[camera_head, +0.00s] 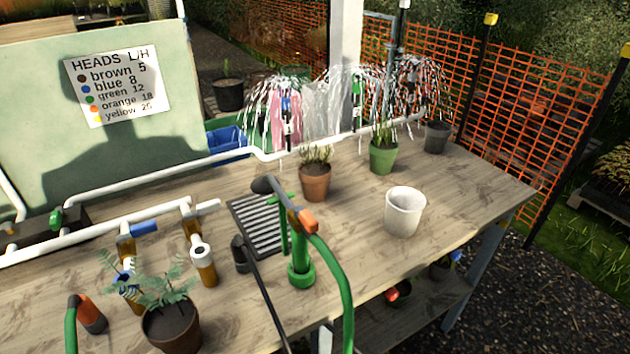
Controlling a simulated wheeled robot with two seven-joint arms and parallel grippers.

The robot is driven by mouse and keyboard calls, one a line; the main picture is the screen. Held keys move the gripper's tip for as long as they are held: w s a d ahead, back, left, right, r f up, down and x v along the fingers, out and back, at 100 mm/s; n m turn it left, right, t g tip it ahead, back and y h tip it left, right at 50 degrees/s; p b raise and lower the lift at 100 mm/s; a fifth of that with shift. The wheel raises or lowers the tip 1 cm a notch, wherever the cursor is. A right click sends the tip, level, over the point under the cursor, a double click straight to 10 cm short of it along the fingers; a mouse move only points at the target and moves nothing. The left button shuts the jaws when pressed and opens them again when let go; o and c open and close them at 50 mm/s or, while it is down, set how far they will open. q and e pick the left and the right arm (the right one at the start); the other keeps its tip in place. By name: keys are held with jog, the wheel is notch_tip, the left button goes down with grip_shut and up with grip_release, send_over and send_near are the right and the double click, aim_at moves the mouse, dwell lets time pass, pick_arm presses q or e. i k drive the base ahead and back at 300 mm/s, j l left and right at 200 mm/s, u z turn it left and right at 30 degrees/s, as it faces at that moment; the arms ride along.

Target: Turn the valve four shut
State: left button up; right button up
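No label marks a valve four, so I cannot tell which one it is. A white pipe (150,172) runs along the back of the wooden bench. A small green handle (57,218) sits on the pipework at the far left. A blue handle (143,228) lies beside a white fitting on the front pipe. Several sprinkler heads spray water at the back, among them a blue one (286,104) and a green one (357,86). Neither of my grippers shows in this view.
A sign (118,86) lists heads by colour with numbers. Potted plants, a white pot (404,212), a black grate (257,224) and a green stand (301,272) with a hose occupy the bench (470,190). Orange mesh fencing (540,130) stands behind. The bench's right end is mostly clear.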

aim_at(55, 222)
jog(key=u, duration=1.45)
